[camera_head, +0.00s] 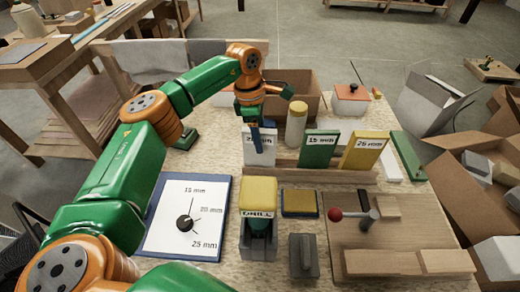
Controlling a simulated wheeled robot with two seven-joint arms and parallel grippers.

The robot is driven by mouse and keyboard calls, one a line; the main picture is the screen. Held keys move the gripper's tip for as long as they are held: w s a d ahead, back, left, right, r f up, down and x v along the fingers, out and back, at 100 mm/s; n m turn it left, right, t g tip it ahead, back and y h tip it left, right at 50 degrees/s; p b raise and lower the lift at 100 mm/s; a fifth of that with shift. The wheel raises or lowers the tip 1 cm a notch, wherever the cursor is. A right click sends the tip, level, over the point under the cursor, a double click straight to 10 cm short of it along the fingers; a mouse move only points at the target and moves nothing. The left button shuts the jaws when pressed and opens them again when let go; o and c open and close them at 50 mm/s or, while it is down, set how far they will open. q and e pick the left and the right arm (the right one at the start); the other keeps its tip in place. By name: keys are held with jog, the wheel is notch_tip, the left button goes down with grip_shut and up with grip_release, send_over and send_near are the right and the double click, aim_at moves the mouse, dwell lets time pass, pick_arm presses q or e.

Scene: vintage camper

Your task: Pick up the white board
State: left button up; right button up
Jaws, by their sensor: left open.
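The white board (268,156) stands upright in a wooden rack (325,176) at the middle of the table, left of a green board (318,150) and a yellow board (363,151), both labelled. My left gripper (257,147) points down at the white board, its dark blue fingers in front of the board's upper part and covering some of its label. The gripper is open. Whether the fingers touch the board or straddle it, I cannot tell. My right gripper is not in view.
A pale cylinder (296,124) stands just right of the gripper, before a cardboard box (300,84). A blue-edged dial panel (186,214) lies front left.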

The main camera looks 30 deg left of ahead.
pick_arm(q)
jog(key=shift+s+f, duration=0.1)
jog(key=shift+s, duration=0.05)
jog(key=shift+f, duration=0.1)
grip_shut()
dwell(0.3)
dwell(1.2)
